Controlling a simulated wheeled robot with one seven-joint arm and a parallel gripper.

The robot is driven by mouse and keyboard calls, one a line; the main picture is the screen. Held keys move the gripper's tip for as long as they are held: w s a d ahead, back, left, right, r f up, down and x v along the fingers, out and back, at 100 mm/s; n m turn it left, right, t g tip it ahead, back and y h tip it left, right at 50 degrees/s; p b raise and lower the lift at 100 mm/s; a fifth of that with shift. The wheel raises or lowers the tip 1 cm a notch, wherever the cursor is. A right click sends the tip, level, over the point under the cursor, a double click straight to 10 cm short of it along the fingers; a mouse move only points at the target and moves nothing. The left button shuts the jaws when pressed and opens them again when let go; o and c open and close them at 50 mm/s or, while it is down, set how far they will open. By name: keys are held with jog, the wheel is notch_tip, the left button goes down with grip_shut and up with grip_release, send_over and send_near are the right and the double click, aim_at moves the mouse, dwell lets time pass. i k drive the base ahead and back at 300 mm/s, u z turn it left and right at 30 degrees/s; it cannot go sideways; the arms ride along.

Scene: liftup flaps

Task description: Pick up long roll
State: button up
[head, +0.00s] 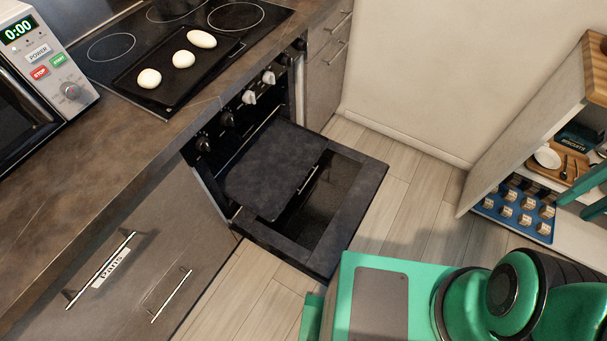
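The long roll (201,39) is a pale, oval bread roll, longer than the two beside it. It lies at the far right end of a black baking tray (196,76) on the stovetop. Two rounder pale rolls, a middle one (183,59) and a near-left one (149,79), lie in a row with it on the same tray. The long roll is fully visible, with nothing on top of it. My gripper is not in view; only green parts of my body and arm show at the bottom right, apart from the tray.
Below the stove, the oven door (359,205) is folded down, with a dark flat panel (277,170) above it. A microwave (45,70) stands on the counter (130,155) at left. Open shelves (530,165) stand at right. Wooden floor (410,215) is clear between.

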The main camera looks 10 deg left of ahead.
aim_at(200, 39)
jog(key=u, duration=1.25)
